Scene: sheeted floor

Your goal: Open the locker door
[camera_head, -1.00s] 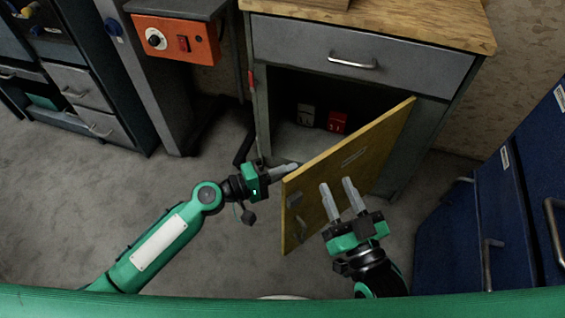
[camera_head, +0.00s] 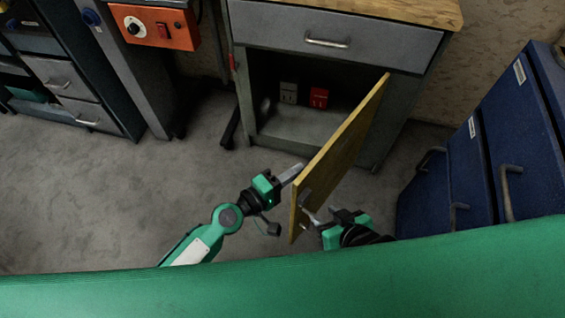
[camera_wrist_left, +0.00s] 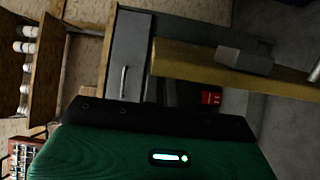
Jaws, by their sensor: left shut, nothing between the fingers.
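The locker door (camera_head: 345,145) is a yellow wooden panel. It stands ajar, swung out from the right side of the grey cabinet (camera_head: 245,95). A dark handle (camera_head: 305,198) is near its free edge. My left gripper (camera_head: 292,174) is shut and empty, its fingertips close to the door's inner side; contact is unclear. In the left wrist view the door (camera_wrist_left: 190,60) crosses the upper part, with a grey finger (camera_wrist_left: 245,61) over it. My right gripper (camera_head: 312,219) is at the outer side near the free edge, its fingers apart.
A red box (camera_head: 319,97) and a pale box (camera_head: 288,92) stand inside the cabinet, below a closed drawer (camera_head: 330,30). Blue drawer units (camera_head: 470,170) limit room on the right. An orange control box (camera_head: 155,27) is at upper left. The carpet at left is clear.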

